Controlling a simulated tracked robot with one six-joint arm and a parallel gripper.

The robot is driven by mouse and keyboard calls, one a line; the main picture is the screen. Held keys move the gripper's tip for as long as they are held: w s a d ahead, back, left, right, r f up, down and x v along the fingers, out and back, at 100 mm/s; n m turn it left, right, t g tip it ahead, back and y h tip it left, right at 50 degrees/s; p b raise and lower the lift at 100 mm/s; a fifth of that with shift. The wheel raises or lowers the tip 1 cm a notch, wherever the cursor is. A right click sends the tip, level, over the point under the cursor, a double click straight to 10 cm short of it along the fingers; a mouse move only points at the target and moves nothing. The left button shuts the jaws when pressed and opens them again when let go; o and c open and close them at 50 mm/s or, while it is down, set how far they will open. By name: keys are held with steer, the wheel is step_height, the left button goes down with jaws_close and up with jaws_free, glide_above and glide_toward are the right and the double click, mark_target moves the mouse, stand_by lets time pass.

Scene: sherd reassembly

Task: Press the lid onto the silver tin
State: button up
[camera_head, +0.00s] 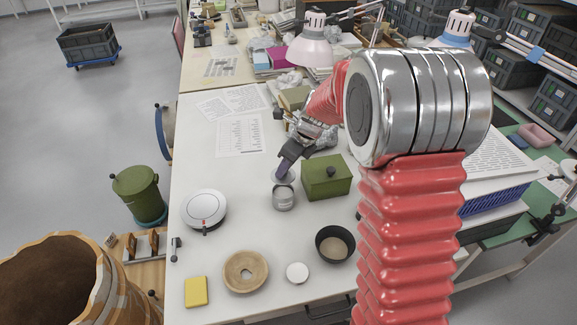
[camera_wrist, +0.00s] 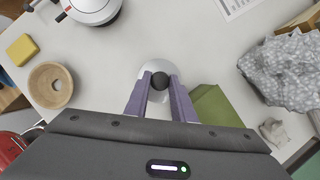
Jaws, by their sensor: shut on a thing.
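The silver tin (camera_head: 283,199) stands upright on the white table, left of the green box. My gripper (camera_head: 281,171) is just above and behind it in the head view. In the wrist view, the purple fingers of my gripper (camera_wrist: 161,83) are closed on the dark round knob of a pale silver lid (camera_wrist: 150,66). The lid (camera_head: 291,178) shows as a disc below the fingertips, close to the tin's top. I cannot tell whether lid and tin touch. The tin is hidden under the lid in the wrist view.
The green box (camera_head: 327,180) stands close right of the tin. A crumpled grey-white cloth (camera_wrist: 283,75) lies at right in the wrist view.

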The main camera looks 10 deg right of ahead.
mark_target(288, 176)
steer(key=shift+f, duration=0.15)
steer(key=shift+f, duration=3.1)
stand_by(0.6)
steer(key=o, duration=1.1)
steer(key=shift+o, duration=0.2)
steer(key=o, duration=0.5)
steer(key=shift+c, duration=0.2)
steer(key=shift+r, duration=3.45)
